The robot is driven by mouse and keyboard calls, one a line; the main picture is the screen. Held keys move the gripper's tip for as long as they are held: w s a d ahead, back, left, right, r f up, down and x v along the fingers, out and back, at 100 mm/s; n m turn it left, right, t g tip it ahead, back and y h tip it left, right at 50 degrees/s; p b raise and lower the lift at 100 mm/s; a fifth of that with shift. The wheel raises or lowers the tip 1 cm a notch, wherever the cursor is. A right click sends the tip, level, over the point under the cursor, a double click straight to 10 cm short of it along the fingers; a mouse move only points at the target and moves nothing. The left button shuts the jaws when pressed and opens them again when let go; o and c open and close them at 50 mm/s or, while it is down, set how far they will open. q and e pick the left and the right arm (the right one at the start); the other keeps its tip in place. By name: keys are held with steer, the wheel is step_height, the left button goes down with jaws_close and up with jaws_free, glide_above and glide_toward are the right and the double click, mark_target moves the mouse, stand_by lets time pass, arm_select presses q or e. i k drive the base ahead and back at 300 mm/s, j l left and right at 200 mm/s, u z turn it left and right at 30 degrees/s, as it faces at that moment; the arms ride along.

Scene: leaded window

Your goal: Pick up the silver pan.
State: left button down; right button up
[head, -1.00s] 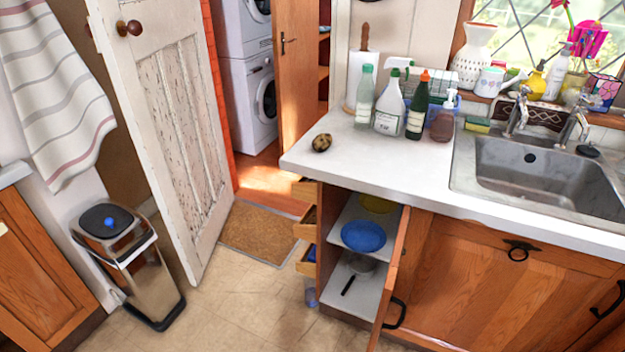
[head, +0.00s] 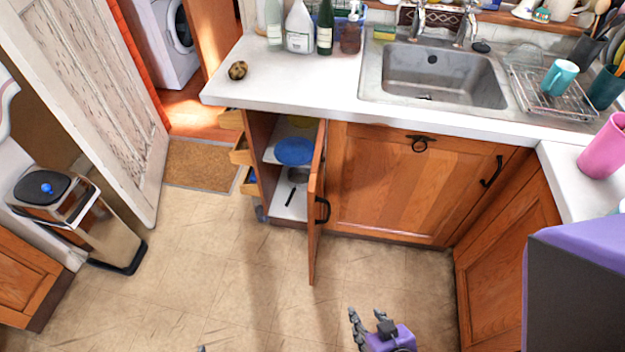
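The silver pan (head: 298,175) sits on the lower shelf of the open cabinet under the counter. Its dark handle points toward the front, and the blue bowl above hides part of the view of it. My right gripper (head: 357,320) is at the bottom of the head view, in front of the cabinets and well apart from the pan. It appears empty, but how wide its fingers stand is unclear. Only a small grey tip, likely of my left gripper (head: 201,348), shows at the bottom edge.
The cabinet door (head: 317,215) stands open to the right of the shelves. A blue bowl (head: 294,151) rests on the upper shelf. Small open drawers (head: 240,155) stick out at the left. A steel bin (head: 90,225) stands far left. The tiled floor before the cabinet is clear.

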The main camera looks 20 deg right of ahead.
mark_target(298, 177)
steer(key=l+u, duration=0.15)
steer(key=l, duration=1.05)
steer(key=i+j+z, duration=0.1)
steer(key=j+z, duration=0.15)
steer(key=j, duration=0.3)
steer(key=j+z, duration=0.25)
steer(key=j, duration=0.3)
steer(key=j+z, duration=0.1)
steer(key=z, duration=0.8)
steer(key=j+z, duration=0.35)
steer(key=k+j+z, duration=0.1)
steer(key=j+z, duration=0.25)
steer(key=k+j+z, duration=0.1)
steer(key=z, duration=0.2)
steer(key=k+j+z, duration=0.1)
steer(key=j, duration=0.25)
steer(key=k+j, duration=0.25)
steer(key=k+j+z, duration=0.15)
steer(key=j, duration=0.25)
steer(key=k+j, duration=0.05)
